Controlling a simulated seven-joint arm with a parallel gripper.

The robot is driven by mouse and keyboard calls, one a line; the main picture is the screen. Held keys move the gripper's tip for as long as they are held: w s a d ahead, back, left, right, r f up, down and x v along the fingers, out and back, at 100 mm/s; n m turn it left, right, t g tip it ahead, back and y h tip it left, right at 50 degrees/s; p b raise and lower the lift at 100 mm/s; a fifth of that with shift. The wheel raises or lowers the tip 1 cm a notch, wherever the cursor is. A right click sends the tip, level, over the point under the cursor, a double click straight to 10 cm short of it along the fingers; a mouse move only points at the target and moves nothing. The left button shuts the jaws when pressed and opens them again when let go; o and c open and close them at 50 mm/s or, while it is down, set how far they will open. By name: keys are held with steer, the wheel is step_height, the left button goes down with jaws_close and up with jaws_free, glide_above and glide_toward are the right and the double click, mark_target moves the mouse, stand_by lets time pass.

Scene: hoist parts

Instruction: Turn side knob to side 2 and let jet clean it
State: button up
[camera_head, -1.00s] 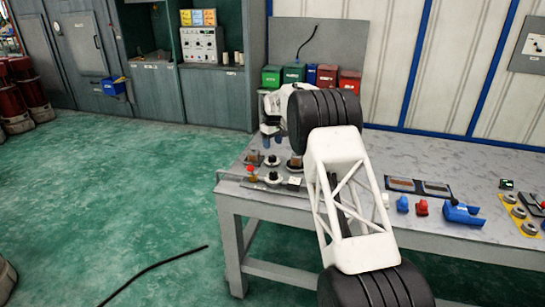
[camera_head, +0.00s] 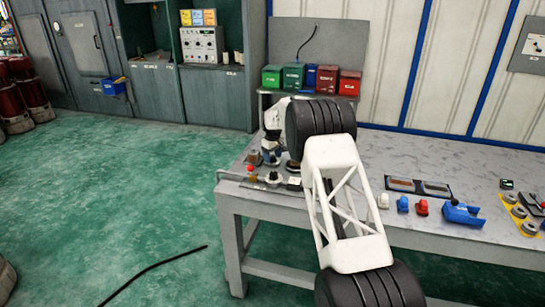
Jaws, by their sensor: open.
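My gripper (camera_head: 269,156) is open, pointing down at the left end of the grey workbench (camera_head: 450,160). Its fingertips are at a small dark-and-white knob in the back row, which they mostly cover; I cannot tell whether they touch it. A second dark knob on a pale round base (camera_head: 273,178) sits just in front of my gripper. A red button (camera_head: 251,169) and a small brown block (camera_head: 254,157) stand to its left. Which knob is the side knob, its markings and the jet are too small to make out.
Green, blue and red bins (camera_head: 310,79) stand behind the bench. Blue and red parts (camera_head: 412,206), a blue tool (camera_head: 461,213) and a dark two-window tray (camera_head: 418,187) lie to the right. My arm hides part of the bench's middle.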

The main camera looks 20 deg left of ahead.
steer(key=c, duration=0.9)
steer(key=shift+m, duration=0.3)
steer(key=m, duration=0.4)
steer(key=shift+m, duration=2)
steer(key=shift+r, duration=0.1)
steer(key=o, duration=0.9)
